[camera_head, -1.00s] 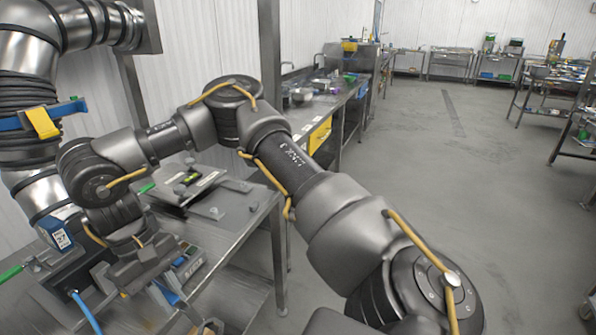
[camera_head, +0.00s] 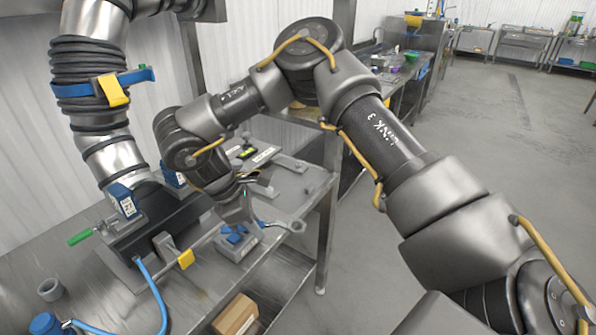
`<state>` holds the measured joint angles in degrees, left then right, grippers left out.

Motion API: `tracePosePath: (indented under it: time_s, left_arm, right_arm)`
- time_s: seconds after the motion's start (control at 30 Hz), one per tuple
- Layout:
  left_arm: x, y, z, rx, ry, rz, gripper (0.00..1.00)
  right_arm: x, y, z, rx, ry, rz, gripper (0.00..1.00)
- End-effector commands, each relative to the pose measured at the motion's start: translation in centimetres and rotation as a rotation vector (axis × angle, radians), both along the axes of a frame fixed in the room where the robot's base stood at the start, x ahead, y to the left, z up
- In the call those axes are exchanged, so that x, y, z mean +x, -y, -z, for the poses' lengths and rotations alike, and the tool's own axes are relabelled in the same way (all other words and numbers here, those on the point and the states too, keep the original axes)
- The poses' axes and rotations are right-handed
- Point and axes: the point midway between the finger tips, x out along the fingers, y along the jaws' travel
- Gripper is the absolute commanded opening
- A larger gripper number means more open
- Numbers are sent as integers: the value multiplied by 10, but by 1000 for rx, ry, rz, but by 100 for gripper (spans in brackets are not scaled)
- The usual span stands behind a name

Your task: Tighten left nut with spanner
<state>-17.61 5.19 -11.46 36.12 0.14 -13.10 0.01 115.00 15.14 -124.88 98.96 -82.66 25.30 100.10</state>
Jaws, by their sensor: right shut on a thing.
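My right gripper (camera_head: 238,212) points down over the metal bench, at the end of my right arm. It is shut on what looks like the grey spanner (camera_head: 296,226), whose ring end sticks out to the right of the fingers. The spanner's other end is hidden by the gripper. I cannot pick out the left nut. My left gripper is not in view.
A grey device with blue parts (camera_head: 240,244) sits just below the gripper. A blue hose (camera_head: 155,290) and a grey ring (camera_head: 50,289) lie at the front left. A cardboard box (camera_head: 236,315) is on the lower shelf. Open floor (camera_head: 480,130) is at right.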

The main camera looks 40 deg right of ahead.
Motion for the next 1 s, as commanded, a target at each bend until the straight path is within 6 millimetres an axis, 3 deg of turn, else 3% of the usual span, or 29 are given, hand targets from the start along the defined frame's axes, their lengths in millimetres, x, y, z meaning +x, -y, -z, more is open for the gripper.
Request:
tracePosePath:
  time_s: [0.2,0.4,1.0]
  left_arm:
    - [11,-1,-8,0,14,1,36]
    - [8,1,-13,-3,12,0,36]
    - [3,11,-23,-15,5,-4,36]
  right_arm:
    - [36,35,2,6,-3,-739,0]
    - [60,70,6,10,-1,-1275,0]
    - [99,178,8,6,-4,-2367,0]
